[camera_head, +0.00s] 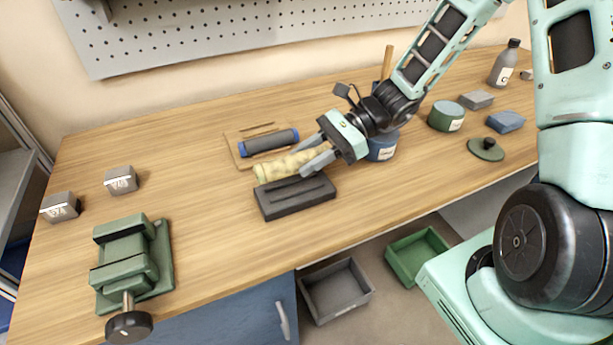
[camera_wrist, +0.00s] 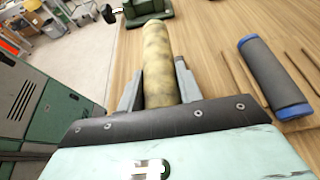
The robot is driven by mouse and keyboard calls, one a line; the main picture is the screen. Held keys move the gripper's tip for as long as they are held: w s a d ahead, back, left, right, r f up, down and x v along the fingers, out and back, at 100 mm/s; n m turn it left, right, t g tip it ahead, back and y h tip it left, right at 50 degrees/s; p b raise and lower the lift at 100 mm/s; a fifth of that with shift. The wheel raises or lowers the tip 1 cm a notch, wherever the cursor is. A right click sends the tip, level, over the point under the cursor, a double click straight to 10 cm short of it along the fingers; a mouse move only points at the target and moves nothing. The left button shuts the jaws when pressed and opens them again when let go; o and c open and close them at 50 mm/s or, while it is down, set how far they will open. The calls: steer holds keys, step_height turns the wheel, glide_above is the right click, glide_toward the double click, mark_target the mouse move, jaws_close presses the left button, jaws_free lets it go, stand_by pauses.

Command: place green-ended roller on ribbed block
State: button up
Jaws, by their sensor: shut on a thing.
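My gripper (camera_head: 309,160) is shut on a mottled yellow roller (camera_head: 281,166), which lies lengthwise between the two fingers in the wrist view (camera_wrist: 160,65). No green end can be made out on it. A dark block with raised ridges (camera_head: 293,199) lies on the bench just in front of the held roller in the head view. The roller appears to be above the block's back edge; whether they touch cannot be told. A grey roller with blue ends (camera_head: 268,142) lies on a wooden rack behind; it also shows in the wrist view (camera_wrist: 269,75).
A green vise (camera_head: 130,262) and two grey blocks (camera_head: 121,181) stand on the left. A blue tin (camera_head: 382,148), a green tin (camera_head: 446,116) and a lid (camera_head: 485,149) are to the right. Two open bins (camera_head: 338,309) sit below the bench. The bench's left middle is clear.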

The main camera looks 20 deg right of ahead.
mark_target(307, 184)
steer(key=shift+f, duration=2.25)
steer(key=shift+f, duration=0.15)
steer(key=o, duration=1.1)
